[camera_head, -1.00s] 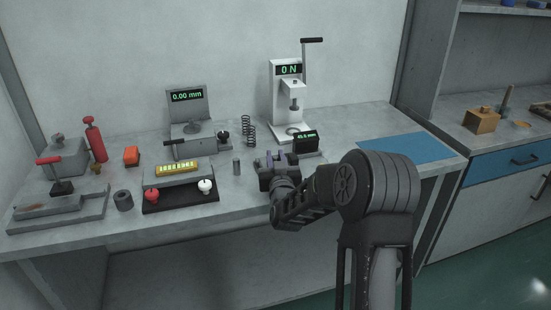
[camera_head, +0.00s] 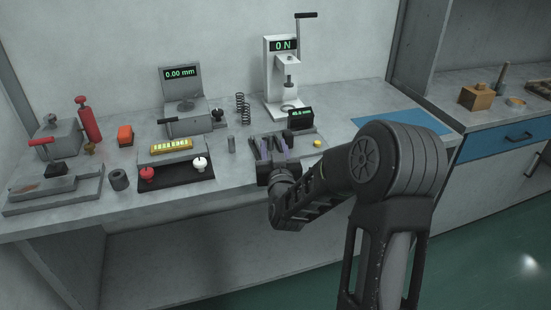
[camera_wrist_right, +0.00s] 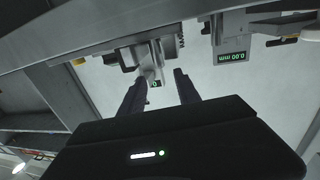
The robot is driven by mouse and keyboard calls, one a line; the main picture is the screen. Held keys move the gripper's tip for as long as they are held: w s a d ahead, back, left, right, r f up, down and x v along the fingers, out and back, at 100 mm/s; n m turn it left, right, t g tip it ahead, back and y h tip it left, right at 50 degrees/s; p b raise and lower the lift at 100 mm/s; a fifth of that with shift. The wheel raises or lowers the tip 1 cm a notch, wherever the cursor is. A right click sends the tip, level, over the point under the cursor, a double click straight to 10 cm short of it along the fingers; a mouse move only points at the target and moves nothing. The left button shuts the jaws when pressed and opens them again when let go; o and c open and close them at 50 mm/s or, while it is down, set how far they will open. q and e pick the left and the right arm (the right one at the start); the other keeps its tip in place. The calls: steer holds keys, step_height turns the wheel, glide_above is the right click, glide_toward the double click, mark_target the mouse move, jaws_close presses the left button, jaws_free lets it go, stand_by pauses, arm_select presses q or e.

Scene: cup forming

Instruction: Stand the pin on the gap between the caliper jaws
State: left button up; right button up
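A small grey upright cylinder (camera_head: 231,145), which looks like the pin, stands on the bench left of my right gripper. A dark unit with a green mm readout (camera_head: 300,117), which looks like the caliper, sits just behind my right gripper. I cannot make out its jaws or gap; the gripper hides part of that area. My right gripper (camera_head: 271,147) is over the bench near the front edge. In the right wrist view its two dark fingers (camera_wrist_right: 160,82) are well apart with nothing seen held between them. My left gripper is out of view.
A white force press (camera_head: 283,80) stands behind the readout unit, with springs (camera_head: 243,108) to its left. A grey gauge (camera_head: 184,92) and a black tray with red and white knobs (camera_head: 178,180) are further left. A yellow disc (camera_head: 318,143) lies right of my gripper. The blue mat (camera_head: 402,125) is clear.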

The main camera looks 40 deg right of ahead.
steer(key=v, duration=0.4)
steer(key=shift+s+a, duration=0.25)
steer(key=shift+s, duration=0.1)
